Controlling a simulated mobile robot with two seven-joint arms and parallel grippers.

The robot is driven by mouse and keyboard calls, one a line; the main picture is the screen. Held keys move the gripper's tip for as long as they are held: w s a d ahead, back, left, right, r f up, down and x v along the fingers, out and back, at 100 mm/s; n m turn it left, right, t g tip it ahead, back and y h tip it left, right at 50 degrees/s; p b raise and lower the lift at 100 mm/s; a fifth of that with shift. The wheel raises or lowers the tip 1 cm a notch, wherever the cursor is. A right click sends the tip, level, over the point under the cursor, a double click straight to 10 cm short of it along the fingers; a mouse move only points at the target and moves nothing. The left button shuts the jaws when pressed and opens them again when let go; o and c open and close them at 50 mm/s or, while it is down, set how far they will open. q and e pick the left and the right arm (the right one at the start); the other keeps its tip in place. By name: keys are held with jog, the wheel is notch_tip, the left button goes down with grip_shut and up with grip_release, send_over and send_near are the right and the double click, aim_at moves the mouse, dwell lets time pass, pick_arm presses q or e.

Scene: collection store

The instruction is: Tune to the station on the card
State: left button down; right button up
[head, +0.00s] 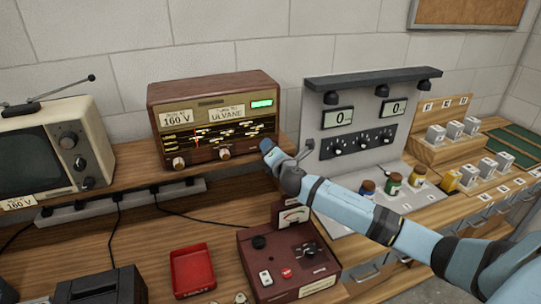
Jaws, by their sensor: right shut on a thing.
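The brown wooden radio (213,90) stands on the shelf in the head view. A card reading "ULVANE" (227,113) and a card reading "160 V" (176,118) are on its front. Below them is the dark dial scale (225,136), with a red pointer (196,138) left of centre; its station names are too small to read. A green indicator (262,104) glows at upper right. Two pale knobs show, a left knob (178,162) and a middle knob (224,154). My right gripper (268,149) is shut at the radio's lower right front, apparently on a knob it hides.
A television (52,150) stands left of the radio. A maroon meter box (287,262) and a red tray (192,270) are on the lower bench. A grey panel with counters (360,120) and several small jars stand at right, near my right arm.

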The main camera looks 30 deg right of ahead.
jog(key=shift+a+m+g+h+p, duration=0.15)
jog(key=shift+m+h+p, duration=0.2)
jog(key=shift+m, duration=5.1)
jog(key=shift+m+g+h+p, duration=0.1)
jog(key=shift+m+p, duration=0.3)
jog(key=shift+m, duration=5.1)
jog(key=shift+a+m+g+h+p, duration=0.15)
jog(key=shift+m+h+p, duration=0.2)
jog(key=shift+m, duration=5.1)
jog(key=shift+f, duration=0.1)
jog(key=o, duration=0.9)
